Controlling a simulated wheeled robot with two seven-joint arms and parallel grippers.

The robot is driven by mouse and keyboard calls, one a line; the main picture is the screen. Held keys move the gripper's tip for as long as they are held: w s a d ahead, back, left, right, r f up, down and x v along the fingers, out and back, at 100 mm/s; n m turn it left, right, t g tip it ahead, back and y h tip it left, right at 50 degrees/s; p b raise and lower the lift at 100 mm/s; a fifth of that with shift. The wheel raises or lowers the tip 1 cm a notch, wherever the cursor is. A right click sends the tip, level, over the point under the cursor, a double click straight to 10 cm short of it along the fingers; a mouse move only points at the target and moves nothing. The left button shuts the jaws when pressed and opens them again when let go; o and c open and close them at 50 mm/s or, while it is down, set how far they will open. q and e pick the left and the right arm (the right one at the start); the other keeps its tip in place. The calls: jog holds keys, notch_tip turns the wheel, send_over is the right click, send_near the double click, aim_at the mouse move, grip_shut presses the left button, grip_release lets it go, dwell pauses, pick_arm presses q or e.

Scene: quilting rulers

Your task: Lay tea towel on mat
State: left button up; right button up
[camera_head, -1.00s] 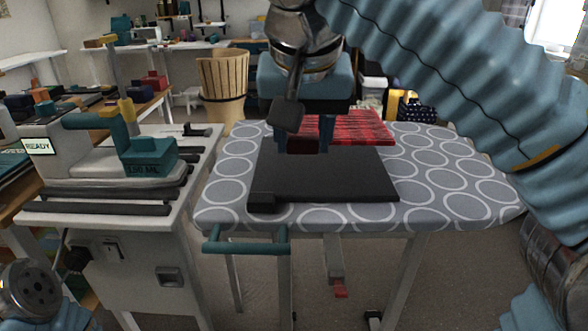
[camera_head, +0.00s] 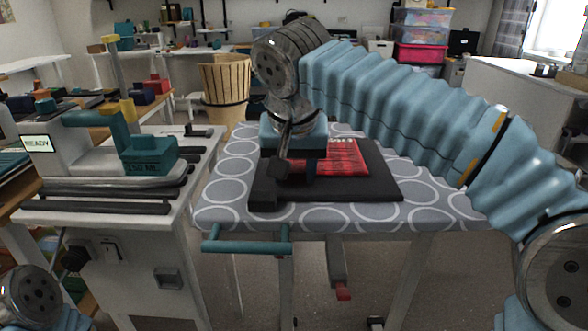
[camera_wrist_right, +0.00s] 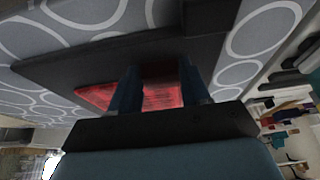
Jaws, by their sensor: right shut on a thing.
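The red tea towel (camera_head: 343,158), with dark markings, is flat over the black mat (camera_head: 350,188). Most of it shows to the right of my right gripper (camera_head: 297,172), and its left part is hidden behind the gripper. My right gripper points down over the mat and is shut on the towel's near-left part. In the right wrist view, the red towel (camera_wrist_right: 160,95) shows between and beside the two blue fingers, against the dark mat (camera_wrist_right: 60,70). I cannot tell whether all of the towel touches the mat. My left gripper is out of view.
The mat lies on a grey table with white rings (camera_head: 440,200); its right side is clear. A dark block (camera_head: 263,192) sits at the mat's near-left corner. A white machine stand with a teal press (camera_head: 148,150) is close on the left.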

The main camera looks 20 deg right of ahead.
jog(key=shift+f, duration=0.2)
jog(key=o, duration=1.1)
jog(key=shift+r, duration=0.1)
jog(key=shift+r, duration=0.25)
jog(key=p+v, duration=0.3)
jog(key=v, duration=0.8)
jog(key=shift+r, duration=0.4)
jog(key=shift+s+a, duration=0.1)
jog(key=shift+s, duration=0.05)
